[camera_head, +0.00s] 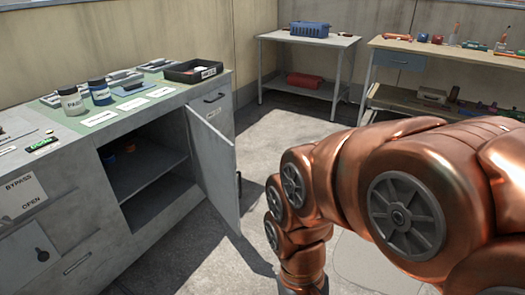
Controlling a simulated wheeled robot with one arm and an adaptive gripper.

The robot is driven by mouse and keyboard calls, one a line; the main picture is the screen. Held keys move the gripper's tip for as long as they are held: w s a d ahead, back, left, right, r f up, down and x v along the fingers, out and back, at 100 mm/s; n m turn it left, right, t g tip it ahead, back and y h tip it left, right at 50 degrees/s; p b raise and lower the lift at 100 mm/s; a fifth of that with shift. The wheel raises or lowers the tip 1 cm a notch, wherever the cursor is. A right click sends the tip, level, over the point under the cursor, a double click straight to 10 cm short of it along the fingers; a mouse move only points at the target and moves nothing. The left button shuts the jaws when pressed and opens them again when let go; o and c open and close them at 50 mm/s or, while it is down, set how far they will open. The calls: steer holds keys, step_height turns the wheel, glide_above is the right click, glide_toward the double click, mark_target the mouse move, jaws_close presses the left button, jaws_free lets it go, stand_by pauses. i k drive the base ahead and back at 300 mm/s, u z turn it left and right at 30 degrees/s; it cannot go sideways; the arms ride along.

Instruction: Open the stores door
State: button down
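A grey cabinet door (213,165) stands swung outward from the grey cabinet (165,225); I see no readable label that names it as the stores door. It is hinged at the right side of the opening. Behind it the compartment (140,165) shows a shelf, with small blue and orange items in the shadow at the back. A small dark part, perhaps a handle, shows at the door's outer edge. My copper-coloured arm fills the right foreground and bends down to the bottom edge, right of the door and apart from it in the picture. My gripper is out of view below.
Jars (72,101), a black tray (193,71) and labels lie on the cabinet top. A lever panel marked BYPASS and OPEN (20,193) is at the left. A table with a blue crate (309,29) and a workbench (440,53) stand behind. Concrete floor beyond the door is clear.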

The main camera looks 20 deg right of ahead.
mark_target(214, 155)
steer(key=z, duration=0.45)
steer(key=i, duration=0.4)
steer(key=u, duration=2.65)
